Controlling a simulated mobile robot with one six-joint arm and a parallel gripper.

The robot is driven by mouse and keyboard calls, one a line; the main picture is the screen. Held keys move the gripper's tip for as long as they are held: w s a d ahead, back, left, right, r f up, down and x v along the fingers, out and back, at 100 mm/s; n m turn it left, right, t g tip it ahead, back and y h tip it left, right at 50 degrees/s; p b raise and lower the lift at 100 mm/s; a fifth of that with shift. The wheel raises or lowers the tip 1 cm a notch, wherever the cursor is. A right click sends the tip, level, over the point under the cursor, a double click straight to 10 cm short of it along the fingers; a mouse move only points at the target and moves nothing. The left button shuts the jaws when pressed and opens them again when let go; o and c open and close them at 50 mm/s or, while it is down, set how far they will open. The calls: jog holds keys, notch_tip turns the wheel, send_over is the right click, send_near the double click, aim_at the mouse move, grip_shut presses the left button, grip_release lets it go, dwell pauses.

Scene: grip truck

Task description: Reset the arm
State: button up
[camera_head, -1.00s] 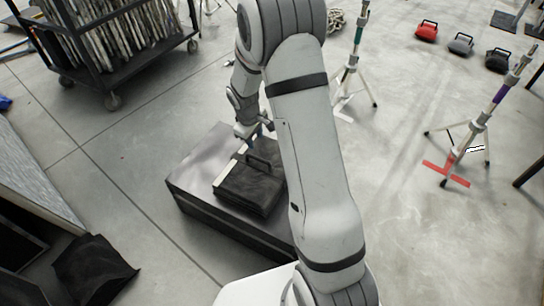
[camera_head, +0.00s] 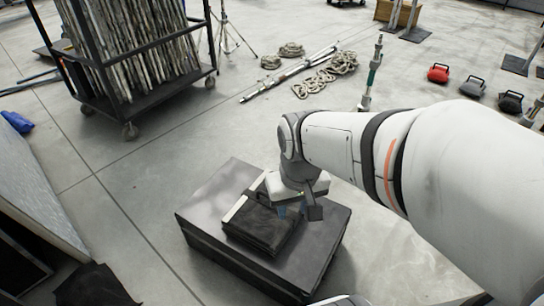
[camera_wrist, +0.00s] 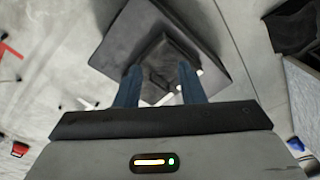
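My gripper (camera_wrist: 160,88) shows in the wrist view with its two blue-grey fingers apart and nothing between them. In the head view my gripper (camera_head: 298,208) hangs at the end of my arm, in front of part of a black sandbag (camera_head: 262,228). The sandbag lies on a dark grey flat-topped case (camera_head: 207,212) on the floor. In the wrist view the sandbag (camera_wrist: 167,62) and case (camera_wrist: 115,50) lie beyond the fingertips, with a visible space between. My arm covers part of the right side of the head view.
A black cart (camera_head: 128,103) with upright poles stands at the upper left. Coiled ropes (camera_head: 325,78) lie at the back. A stand (camera_head: 371,80) rises behind my arm. Red (camera_head: 438,73) and dark bags sit at upper right. Open floor lies between cart and case.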

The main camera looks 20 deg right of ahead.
jog(key=shift+s, duration=0.25)
notch_tip(320, 180, up, 29)
jog(key=t+p, duration=0.1)
jog(key=p, duration=2.5)
jog(key=shift+s+r, duration=0.15)
jog(key=shift+r, duration=0.05)
